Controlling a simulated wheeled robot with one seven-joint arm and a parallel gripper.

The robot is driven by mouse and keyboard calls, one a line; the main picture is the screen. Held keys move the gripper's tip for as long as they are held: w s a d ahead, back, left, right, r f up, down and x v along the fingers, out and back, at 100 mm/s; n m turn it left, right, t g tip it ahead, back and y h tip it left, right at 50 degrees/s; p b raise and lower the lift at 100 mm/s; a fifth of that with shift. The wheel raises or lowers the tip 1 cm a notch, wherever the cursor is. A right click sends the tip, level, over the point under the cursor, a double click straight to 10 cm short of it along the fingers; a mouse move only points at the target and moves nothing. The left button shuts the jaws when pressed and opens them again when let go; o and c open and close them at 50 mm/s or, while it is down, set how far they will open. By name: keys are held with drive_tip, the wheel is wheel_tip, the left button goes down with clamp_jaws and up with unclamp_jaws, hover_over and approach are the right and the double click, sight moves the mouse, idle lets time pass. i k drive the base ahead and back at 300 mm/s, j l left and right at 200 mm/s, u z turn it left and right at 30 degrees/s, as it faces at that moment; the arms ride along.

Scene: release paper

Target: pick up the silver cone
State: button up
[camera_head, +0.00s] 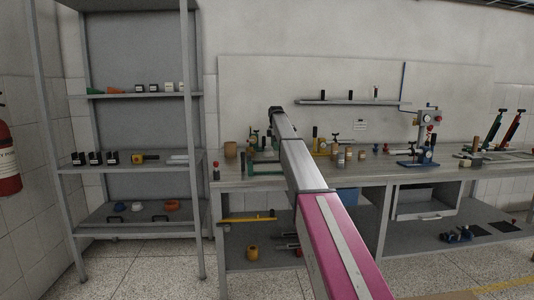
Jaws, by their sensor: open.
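I cannot make out a silver cone for certain; the items on the workbench (240,183) are small, and my arm hides part of them. My gripper (275,110) is the small dark end of my arm, in front of the wall panel and above the bench's left part in the picture. It is open, though its separate fingers are hard to make out. I see nothing held in it.
A metal shelf rack (198,215) with small items stands at left. A fire extinguisher (8,160) hangs at the left edge. A press (428,135) stands on the bench at right. A narrow wall shelf (340,102) hangs behind. The floor (150,262) before the rack is clear.

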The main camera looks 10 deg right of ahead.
sight(268, 152)
drive_tip(key=i, duration=1.35)
